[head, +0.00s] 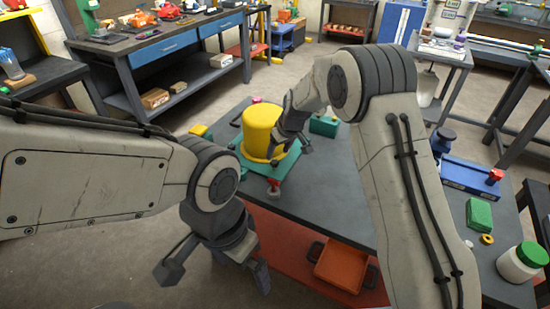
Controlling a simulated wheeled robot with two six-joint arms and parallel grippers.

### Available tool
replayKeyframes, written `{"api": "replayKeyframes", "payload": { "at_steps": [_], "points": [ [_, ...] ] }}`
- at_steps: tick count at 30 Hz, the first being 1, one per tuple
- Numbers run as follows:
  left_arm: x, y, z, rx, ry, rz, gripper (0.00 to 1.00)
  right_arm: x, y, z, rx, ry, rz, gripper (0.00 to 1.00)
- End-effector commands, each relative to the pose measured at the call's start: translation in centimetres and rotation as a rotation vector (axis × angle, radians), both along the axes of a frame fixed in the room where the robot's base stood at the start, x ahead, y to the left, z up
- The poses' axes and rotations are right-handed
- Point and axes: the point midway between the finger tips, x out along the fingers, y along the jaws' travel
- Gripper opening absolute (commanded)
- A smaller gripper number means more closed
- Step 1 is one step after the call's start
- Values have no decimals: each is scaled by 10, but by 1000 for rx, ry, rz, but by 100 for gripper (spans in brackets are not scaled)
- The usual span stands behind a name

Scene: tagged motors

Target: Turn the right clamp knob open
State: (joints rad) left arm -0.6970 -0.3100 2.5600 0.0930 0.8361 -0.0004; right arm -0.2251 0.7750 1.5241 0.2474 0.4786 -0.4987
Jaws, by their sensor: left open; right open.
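A yellow cylindrical motor (262,130) stands upright on a green fixture plate (290,172) on the dark table. A small knob (274,189) sits at the plate's front corner. My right gripper (289,150) is open at the motor's right side, pointing down over the plate. It covers the plate's right part, so the right clamp knob cannot be told clearly from the fingers, nor whether they touch it. My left gripper (215,272) is open and empty, low in front of the table's left edge.
A green block (324,126) lies behind my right gripper. A blue vise-like tool (470,176), a green box (479,214), a yellow ring (487,239) and a green-lidded jar (521,262) are on the right. An orange bin (341,267) sits on the lower red shelf. The table's middle is clear.

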Motion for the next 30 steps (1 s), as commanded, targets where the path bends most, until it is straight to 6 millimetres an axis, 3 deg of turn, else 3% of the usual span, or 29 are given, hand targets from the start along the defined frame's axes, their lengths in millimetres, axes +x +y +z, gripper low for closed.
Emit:
{"api": "replayKeyframes", "payload": {
  "at_steps": [3,9,20,21,26,30],
  "points": [
    [0,0,5,0,0,0,100,7,5,-21,-1,3,1,65],
    [0,0,8,0,0,0,100,15,10,-44,0,1,1,65],
    [0,0,8,0,0,0,100,18,11,-50,1,-1,0,65],
    [0,0,8,0,0,0,100,18,11,-50,1,-1,0,61],
    [0,0,8,0,0,0,100,18,11,-50,1,-1,0,0],
    [0,0,8,0,0,0,100,18,11,-50,0,0,0,0]
  ]
}}
